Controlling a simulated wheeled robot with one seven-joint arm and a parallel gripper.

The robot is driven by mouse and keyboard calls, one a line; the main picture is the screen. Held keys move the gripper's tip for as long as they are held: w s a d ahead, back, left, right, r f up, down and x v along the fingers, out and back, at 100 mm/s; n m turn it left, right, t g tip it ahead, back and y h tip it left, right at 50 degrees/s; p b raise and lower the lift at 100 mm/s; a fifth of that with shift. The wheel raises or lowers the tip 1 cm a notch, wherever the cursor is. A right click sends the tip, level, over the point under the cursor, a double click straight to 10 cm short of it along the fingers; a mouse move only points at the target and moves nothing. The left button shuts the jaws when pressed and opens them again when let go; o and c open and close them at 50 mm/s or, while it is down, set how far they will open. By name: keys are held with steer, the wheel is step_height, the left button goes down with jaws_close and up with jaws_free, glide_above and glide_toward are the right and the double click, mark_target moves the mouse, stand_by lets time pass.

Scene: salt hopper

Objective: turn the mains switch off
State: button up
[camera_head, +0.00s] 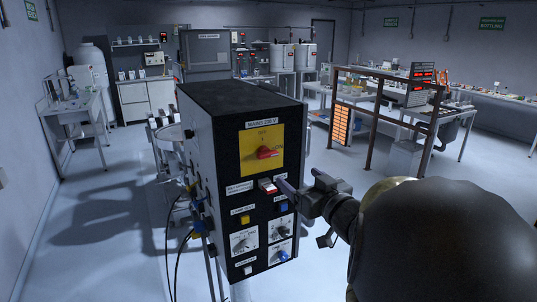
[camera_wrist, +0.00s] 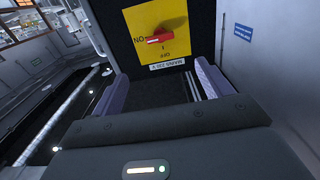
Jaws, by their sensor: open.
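The mains switch (camera_head: 267,153) is a red handle on a yellow plate (camera_head: 257,138) high on the front of a black cabinet (camera_head: 237,222). A label above the plate reads MAINS 230 V. The handle lies sideways towards the ON mark, with OFF at the plate's top. The wrist view is upside down and shows the red handle (camera_wrist: 160,39) beyond my fingertips, next to ON. My gripper (camera_head: 284,189) is open and empty, below and right of the handle in the head view. In the wrist view my gripper (camera_wrist: 160,72) has both fingers apart, touching nothing that I can make out.
A red rocker switch (camera_head: 268,187) sits just below the yellow plate, close to my fingers. Cables hang at the cabinet's left. A brown frame (camera_head: 376,110) stands behind, right.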

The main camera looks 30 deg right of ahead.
mark_target(269, 155)
steer(key=w+p, duration=0.1)
steer(key=w, duration=0.4)
steer(key=w+p, duration=0.2)
steer(key=w, duration=0.4)
steer(key=w+p, duration=0.1)
steer(key=w, duration=0.4)
steer(key=shift+w+a+p, duration=0.3)
steer(key=shift+a+p, duration=0.1)
steer(key=shift+d, duration=0.1)
steer(key=c, duration=1)
